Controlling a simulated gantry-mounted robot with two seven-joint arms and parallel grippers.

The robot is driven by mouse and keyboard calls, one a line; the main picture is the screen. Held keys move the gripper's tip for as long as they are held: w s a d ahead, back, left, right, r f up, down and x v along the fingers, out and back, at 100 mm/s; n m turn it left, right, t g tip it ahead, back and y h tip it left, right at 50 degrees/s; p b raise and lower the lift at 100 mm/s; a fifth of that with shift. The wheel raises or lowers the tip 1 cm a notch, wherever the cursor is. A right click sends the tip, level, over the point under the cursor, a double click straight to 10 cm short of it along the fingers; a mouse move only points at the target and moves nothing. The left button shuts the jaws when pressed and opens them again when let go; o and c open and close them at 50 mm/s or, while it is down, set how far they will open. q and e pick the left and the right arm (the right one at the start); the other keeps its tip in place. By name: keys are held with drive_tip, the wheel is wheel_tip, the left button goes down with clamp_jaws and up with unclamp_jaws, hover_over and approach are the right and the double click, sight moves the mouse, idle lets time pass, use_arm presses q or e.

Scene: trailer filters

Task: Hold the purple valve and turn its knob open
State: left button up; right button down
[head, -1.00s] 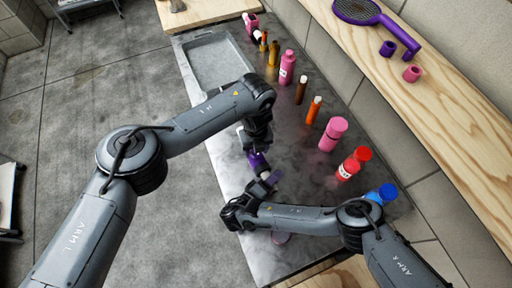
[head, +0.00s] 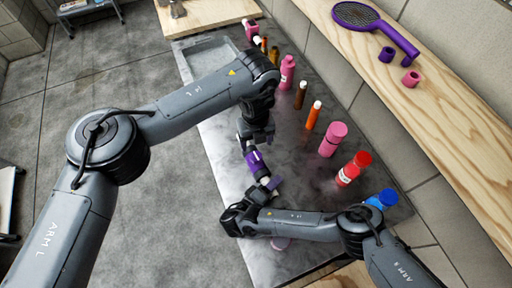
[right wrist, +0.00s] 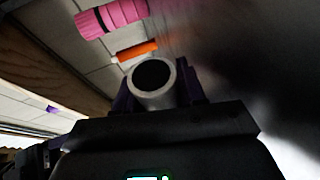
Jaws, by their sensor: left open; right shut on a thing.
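The purple valve (head: 257,162) is above the dark worktop in the head view, with pale pipe ends. My right gripper (head: 268,185) is shut on its near end. In the right wrist view, the valve's pale round pipe end (right wrist: 153,82), with a dark bore, sits between the right gripper's fingers (right wrist: 152,92). My left gripper (head: 251,143) is open, just beyond the valve's far end. I cannot tell whether it touches the valve. The knob is not clearly visible.
A row of bottles stands along the wall side of the worktop, including a pink bottle (head: 332,140), a red one (head: 354,168) and a blue one (head: 382,199). A sink (head: 200,62) lies at the far end.

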use_arm(q)
drive_tip(key=shift+r, duration=1.9)
use_arm(e)
drive_tip(key=c, duration=0.6)
unclamp_jaws()
